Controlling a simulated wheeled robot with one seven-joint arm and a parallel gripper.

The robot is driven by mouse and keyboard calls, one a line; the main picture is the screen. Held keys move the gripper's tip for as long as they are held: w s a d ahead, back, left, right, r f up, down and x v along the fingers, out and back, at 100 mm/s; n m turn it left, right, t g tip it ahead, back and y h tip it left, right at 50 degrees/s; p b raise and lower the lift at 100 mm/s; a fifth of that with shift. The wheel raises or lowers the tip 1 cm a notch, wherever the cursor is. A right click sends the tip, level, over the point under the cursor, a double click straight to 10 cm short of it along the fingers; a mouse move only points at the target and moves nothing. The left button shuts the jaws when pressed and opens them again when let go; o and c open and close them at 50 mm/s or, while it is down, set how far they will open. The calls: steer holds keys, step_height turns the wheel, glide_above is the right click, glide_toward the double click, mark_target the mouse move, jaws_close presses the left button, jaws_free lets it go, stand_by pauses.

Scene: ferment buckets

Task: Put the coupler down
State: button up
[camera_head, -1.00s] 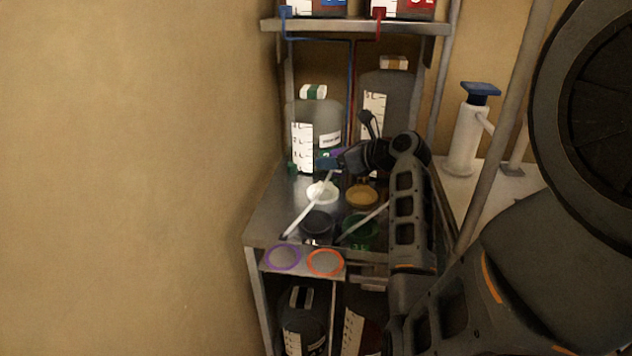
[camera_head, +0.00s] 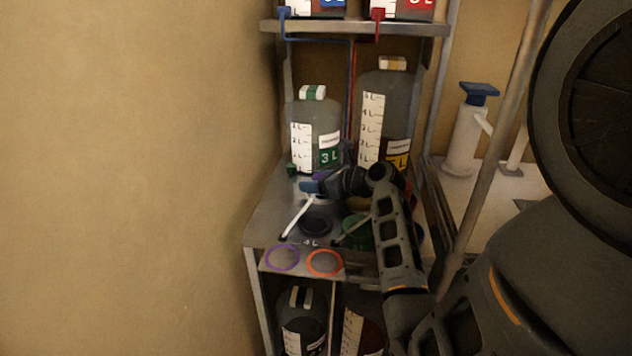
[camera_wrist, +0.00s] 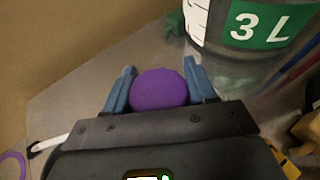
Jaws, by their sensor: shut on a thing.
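The coupler looks to be the round purple piece (camera_wrist: 160,89) held between the two blue fingers of my gripper (camera_wrist: 160,84) in the wrist view. My gripper also shows in the head view (camera_head: 316,185), over the left part of the metal shelf top (camera_head: 268,205), in front of the 3 L bucket. Only a trace of purple shows there. I cannot tell whether the coupler touches the shelf. The purple ring (camera_head: 282,257) lies at the front left edge of the shelf.
The green-labelled 3 L bucket (camera_head: 316,113) stands behind my gripper, with a yellow-labelled bucket (camera_head: 388,85) to its right. An orange ring (camera_head: 325,263), a dark dish (camera_head: 316,224) and a green dish (camera_head: 357,232) are in front. A white rod (camera_head: 297,218) slants at left.

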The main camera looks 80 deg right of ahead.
steer(key=o, duration=1.1)
steer(key=shift+f, duration=0.1)
steer(key=shift+o, duration=0.2)
steer(key=shift+s+r, duration=0.1)
steer(key=shift+r, duration=0.1)
steer(key=v, duration=1.1)
steer(key=shift+s+a+r, duration=0.1)
steer(key=shift+s+a, duration=0.15)
steer(key=shift+s, duration=0.1)
